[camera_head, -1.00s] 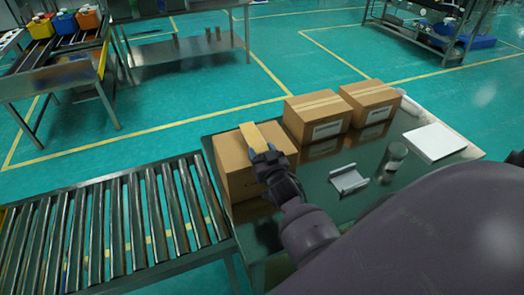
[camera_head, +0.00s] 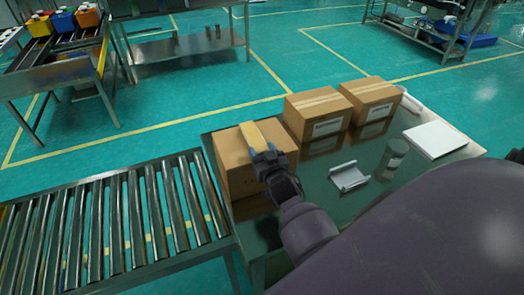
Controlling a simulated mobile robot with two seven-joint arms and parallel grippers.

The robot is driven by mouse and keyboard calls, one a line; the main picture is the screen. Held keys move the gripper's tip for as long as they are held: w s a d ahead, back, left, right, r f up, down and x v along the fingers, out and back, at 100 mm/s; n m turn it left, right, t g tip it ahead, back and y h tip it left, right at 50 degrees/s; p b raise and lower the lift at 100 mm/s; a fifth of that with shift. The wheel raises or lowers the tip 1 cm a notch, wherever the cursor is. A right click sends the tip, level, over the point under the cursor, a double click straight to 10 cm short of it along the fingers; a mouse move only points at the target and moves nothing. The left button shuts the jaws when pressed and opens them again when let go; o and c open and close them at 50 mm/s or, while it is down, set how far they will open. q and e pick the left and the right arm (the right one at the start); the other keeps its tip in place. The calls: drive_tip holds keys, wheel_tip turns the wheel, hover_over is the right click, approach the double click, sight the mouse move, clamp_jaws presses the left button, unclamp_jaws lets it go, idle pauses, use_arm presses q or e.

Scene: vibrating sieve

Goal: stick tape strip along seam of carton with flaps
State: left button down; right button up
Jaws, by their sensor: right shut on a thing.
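The nearest carton (camera_head: 237,178) stands at the left end of the dark table, beside the roller conveyor. A tan tape strip (camera_head: 253,136) lies along the middle of its top, over where the seam runs. My right gripper (camera_head: 264,155) is at the near end of the strip, over the carton's top, and is shut on the strip. The seam under the strip is hidden. I cannot tell whether the whole strip touches the carton. My left gripper is not in view.
Two taped cartons (camera_head: 318,113) (camera_head: 370,100) stand behind to the right. A grey-white holder (camera_head: 348,177), a clear cylinder (camera_head: 396,155) and a white flat box (camera_head: 436,140) are on the table (camera_head: 330,204). The roller conveyor (camera_head: 110,225) borders the left side.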

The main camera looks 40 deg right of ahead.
drive_tip(key=shift+s+f, duration=0.1)
drive_tip(key=shift+f, duration=0.2)
drive_tip(key=o, duration=1)
drive_tip(key=shift+f, duration=0.1)
drive_tip(key=shift+c, duration=0.2)
drive_tip(key=shift+d+r+p, duration=0.1)
drive_tip(key=shift+r+p, duration=0.65)
drive_tip(key=shift+r, duration=0.05)
drive_tip(key=shift+r+p, duration=1.75)
drive_tip(key=shift+r, duration=1.7)
